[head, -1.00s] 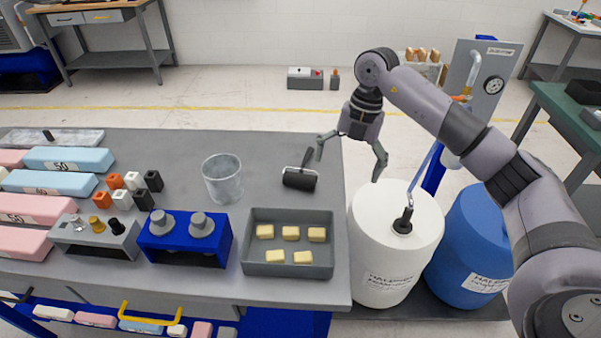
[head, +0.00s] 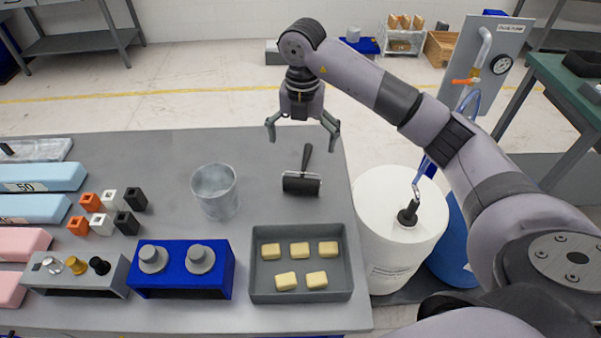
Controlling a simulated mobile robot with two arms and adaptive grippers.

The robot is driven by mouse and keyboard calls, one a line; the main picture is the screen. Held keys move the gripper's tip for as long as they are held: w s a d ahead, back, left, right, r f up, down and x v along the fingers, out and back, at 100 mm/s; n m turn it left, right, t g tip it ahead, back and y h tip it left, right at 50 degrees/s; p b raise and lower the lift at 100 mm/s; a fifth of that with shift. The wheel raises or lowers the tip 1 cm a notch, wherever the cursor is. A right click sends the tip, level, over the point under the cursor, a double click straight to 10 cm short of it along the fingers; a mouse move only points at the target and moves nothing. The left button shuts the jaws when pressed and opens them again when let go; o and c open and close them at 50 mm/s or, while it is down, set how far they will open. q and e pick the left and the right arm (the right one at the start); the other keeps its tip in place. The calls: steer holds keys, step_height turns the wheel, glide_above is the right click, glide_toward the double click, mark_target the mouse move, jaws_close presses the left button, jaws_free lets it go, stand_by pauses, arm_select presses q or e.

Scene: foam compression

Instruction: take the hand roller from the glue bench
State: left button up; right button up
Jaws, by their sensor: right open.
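The hand roller (head: 301,183) lies on the grey glue bench (head: 180,160) near its back right part. It has a black roller head toward me and a dark handle pointing to the far edge. My right gripper (head: 303,134) is open and empty, its fingers spread, above the far edge of the bench. The roller handle's end shows below and between the two fingertips in the picture. The gripper appears apart from the roller; its exact height is hard to tell. My left gripper is not in view.
A clear cup (head: 215,190) stands left of the roller. A grey tray (head: 260,290) with several yellow blocks sits in front of it. A blue holder (head: 180,278), small cubes and foam bars fill the left. A white drum (head: 395,225) stands right of the bench.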

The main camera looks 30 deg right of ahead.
steer(key=p, duration=0.2)
glide_above(302, 177)
step_height(302, 177, down, 5)
steer(key=shift+s+d+f, duration=0.1)
steer(key=shift+d+f, duration=0.05)
steer(key=shift+f, duration=0.05)
step_height(302, 177, down, 3)
steer(key=shift+p, duration=0.35)
step_height(302, 177, down, 4)
steer(key=shift+r+p, duration=0.2)
steer(key=shift+p, duration=0.75)
steer(key=shift+f, duration=0.55)
steer(key=c, duration=1.3)
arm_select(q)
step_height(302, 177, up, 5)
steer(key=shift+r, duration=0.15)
arm_select(e)
steer(key=shift+c, duration=0.4)
steer(key=shift+r, duration=0.15)
